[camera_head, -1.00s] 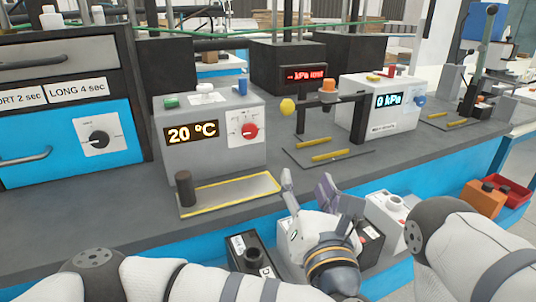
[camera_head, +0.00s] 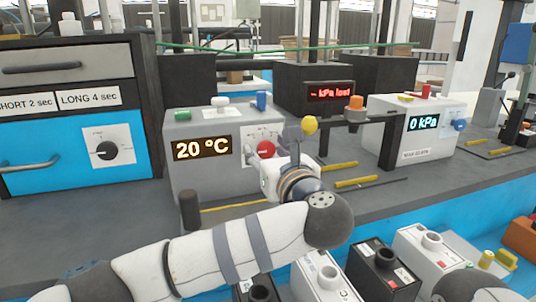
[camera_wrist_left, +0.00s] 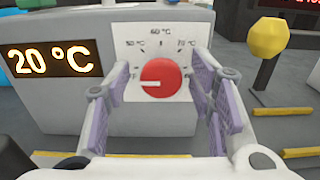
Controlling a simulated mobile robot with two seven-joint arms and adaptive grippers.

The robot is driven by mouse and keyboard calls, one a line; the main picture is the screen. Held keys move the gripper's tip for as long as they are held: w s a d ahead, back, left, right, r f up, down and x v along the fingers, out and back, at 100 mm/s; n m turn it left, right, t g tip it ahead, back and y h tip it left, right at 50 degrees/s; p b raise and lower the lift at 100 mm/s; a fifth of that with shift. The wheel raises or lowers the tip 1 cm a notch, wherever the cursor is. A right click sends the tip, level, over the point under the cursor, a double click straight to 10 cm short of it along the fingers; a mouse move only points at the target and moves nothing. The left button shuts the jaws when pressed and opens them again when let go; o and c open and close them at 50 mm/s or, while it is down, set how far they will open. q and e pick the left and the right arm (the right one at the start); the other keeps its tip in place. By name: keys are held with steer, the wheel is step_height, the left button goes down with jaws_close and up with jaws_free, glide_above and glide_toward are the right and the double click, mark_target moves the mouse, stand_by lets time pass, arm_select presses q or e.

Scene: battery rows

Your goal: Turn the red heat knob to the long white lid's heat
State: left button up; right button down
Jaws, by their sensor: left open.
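The red heat knob (camera_head: 265,149) is on the front of a grey heater box (camera_head: 215,180) whose display (camera_head: 202,148) reads 20 °C. In the left wrist view the knob (camera_wrist_left: 161,77) has its white mark pointing left. The scale around it shows 50 °C at left, 60 °C at top and 70 °C at right. My left gripper (camera_wrist_left: 160,80) is open, with its fingers on either side of the knob and seemingly not touching it. On the heater box stand a green lid (camera_head: 182,115), a white lid (camera_head: 220,103) and a blue lid (camera_head: 261,101). My right gripper is out of view.
At left is a cabinet with a black time knob (camera_head: 107,150) and labels for SHORT 2 sec and LONG 4 sec. A dark post (camera_head: 190,210) stands before the heater box. A pressure box (camera_head: 428,135) reads 0 kPa. Several batteries (camera_head: 320,275) stand at the front.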

arm_select(q)
steer(key=c, duration=1.1)
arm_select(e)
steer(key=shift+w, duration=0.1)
arm_select(q)
steer(key=shift+r, duration=0.1)
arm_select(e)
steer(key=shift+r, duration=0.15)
